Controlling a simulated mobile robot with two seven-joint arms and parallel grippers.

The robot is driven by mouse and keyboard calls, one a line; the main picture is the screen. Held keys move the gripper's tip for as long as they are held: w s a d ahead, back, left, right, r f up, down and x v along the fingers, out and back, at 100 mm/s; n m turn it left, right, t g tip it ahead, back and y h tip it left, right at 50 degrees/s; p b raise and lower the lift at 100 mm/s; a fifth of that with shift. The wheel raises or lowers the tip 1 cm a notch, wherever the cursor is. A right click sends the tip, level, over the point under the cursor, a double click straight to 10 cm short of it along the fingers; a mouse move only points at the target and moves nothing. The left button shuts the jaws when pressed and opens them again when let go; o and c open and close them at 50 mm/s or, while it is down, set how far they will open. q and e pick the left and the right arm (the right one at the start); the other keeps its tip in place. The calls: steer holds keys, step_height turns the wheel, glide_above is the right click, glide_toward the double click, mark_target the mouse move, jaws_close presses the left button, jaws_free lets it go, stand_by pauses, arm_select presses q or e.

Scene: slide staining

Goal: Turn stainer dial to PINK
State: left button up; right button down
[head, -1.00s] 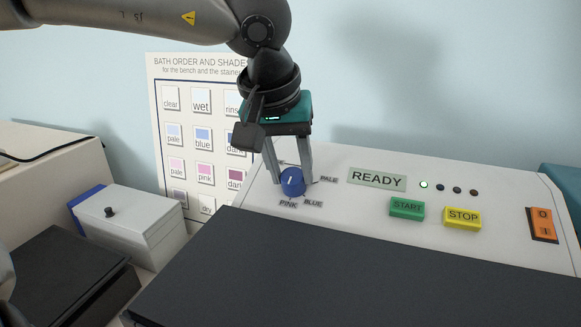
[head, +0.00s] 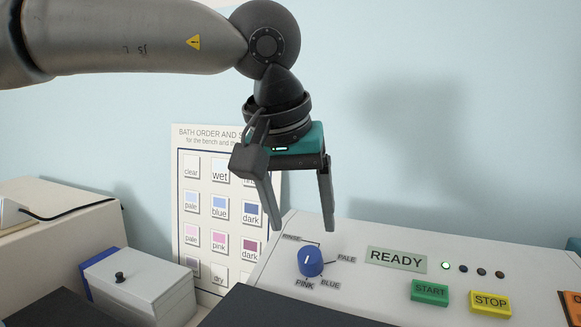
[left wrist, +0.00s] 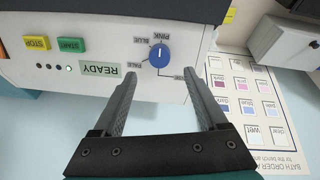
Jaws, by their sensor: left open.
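The blue stainer dial (head: 310,262) sits on the white sloped panel, with RINSE, PALE, BLUE and PINK labels around it. Its white mark lies along the line towards the PINK label (head: 304,284) and appears to point there. The dial also shows in the left wrist view (left wrist: 160,54), where the mark lines up with PINK. My left gripper (head: 302,226) is open and empty above and behind the dial, its fingers clear of it. In the left wrist view the open fingers (left wrist: 162,82) have nothing between them. My right gripper is not in view.
The stainer panel (head: 385,285) carries a READY display (head: 396,259), a green START button (head: 429,292) and a yellow STOP button (head: 490,303). A shade chart (head: 184,150) stands behind. A white box with a black knob (head: 140,285) is at left.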

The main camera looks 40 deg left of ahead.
arm_select(q)
steer(key=v, duration=0.8)
stand_by(0.4)
